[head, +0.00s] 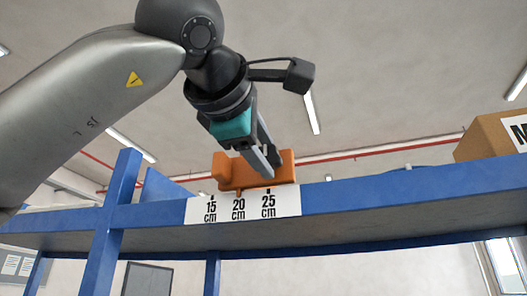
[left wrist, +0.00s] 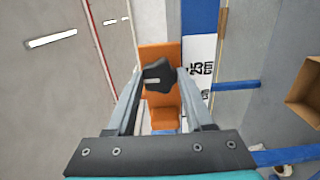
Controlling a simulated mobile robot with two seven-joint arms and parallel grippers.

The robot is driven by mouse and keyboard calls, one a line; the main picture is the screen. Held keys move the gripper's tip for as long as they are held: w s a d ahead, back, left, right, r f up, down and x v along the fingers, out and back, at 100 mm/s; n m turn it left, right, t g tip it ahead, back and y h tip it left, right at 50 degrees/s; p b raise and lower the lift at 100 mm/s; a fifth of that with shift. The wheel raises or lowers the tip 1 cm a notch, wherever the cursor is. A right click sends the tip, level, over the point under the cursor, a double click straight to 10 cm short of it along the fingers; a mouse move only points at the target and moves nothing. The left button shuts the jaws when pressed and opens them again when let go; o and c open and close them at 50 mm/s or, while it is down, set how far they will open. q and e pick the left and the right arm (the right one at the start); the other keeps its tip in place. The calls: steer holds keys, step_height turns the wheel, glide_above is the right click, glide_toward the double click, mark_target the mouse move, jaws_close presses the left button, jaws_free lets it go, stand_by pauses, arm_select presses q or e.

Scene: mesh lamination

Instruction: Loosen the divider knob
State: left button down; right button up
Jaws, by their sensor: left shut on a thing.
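The orange divider (head: 284,172) sits on top of the blue shelf rail, just behind the white scale label (head: 240,206) marked 15, 20 and 25 cm. My left gripper (head: 264,166) reaches down to the divider from above. In the left wrist view, the black divider knob (left wrist: 158,77) lies between the two fingertips of my left gripper (left wrist: 160,80), which are closed on it. The orange divider (left wrist: 165,116) shows behind and below the knob. In the head view the knob is hidden by the fingers. My right gripper is not in view.
The blue rail (head: 390,193) runs across the head view, with a blue upright (head: 121,190) at the left. A cardboard box (head: 484,137) stands on the rack at the right. The space above the rail between divider and box is clear.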

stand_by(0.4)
arm_select(q)
steer(key=shift+c, duration=1.4)
jaws_free()
steer(key=shift+s+a, duration=0.2)
steer(key=shift+s, duration=0.35)
steer(key=b+v, duration=0.2)
steer(key=v, duration=1.2)
